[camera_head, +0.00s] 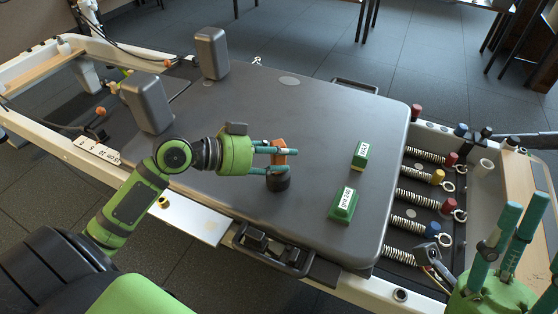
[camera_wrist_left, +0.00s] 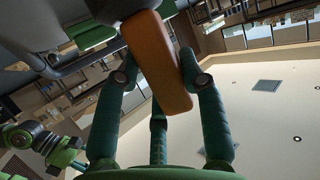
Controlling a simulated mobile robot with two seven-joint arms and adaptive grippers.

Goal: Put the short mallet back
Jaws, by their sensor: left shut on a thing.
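The short mallet has an orange-brown handle (camera_head: 278,152) and a dark round head (camera_head: 278,182). It is upright, head down, over the grey padded carriage (camera_head: 310,110); I cannot tell whether the head touches the pad. My left gripper (camera_head: 281,160) is shut on the handle, its teal fingers coming in from the left. My right gripper (camera_head: 526,204) is at the lower right, fingers spread and empty.
Two green labelled blocks, a smaller one (camera_head: 361,155) and a larger one (camera_head: 343,206), stand on the pad right of the mallet. Two grey shoulder rests (camera_head: 212,53) (camera_head: 148,103) rise on its left. Springs with coloured knobs (camera_head: 424,177) lie beyond its right edge.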

